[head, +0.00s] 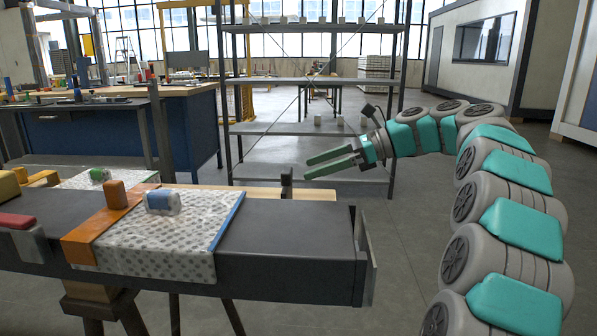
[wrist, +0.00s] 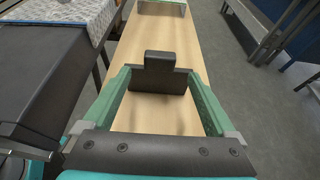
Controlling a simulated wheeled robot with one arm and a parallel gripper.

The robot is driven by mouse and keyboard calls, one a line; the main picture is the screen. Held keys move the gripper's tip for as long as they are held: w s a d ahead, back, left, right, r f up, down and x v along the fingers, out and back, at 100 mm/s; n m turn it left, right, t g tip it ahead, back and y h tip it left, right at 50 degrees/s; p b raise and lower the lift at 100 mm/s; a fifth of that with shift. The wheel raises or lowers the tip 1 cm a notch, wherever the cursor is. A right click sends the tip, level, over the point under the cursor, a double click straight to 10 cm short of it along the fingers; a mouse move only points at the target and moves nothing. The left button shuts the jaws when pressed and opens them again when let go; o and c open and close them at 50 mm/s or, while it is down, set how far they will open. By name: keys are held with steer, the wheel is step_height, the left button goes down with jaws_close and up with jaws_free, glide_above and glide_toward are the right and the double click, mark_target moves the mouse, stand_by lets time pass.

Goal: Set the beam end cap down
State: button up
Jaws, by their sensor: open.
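The beam end cap, a dark plate with a raised block, shows in the wrist view (wrist: 158,80) between the tips of my fingers. It also shows in the head view (head: 287,183), standing upright at the pale wooden board (head: 262,191). My gripper (head: 308,167) is open, its two green fingers reaching left toward the cap. In the wrist view a finger lies on each side of the cap; I cannot tell whether either touches it. The dark beam (head: 300,245) lies nearer, with an open right end and an upright plate (head: 367,257) there.
A metal shelf rack (head: 300,131) stands behind my gripper. A blue workbench (head: 190,125) is at the back left.

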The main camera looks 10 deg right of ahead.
steer(key=v, duration=0.6)
steer(key=shift+p, duration=0.4)
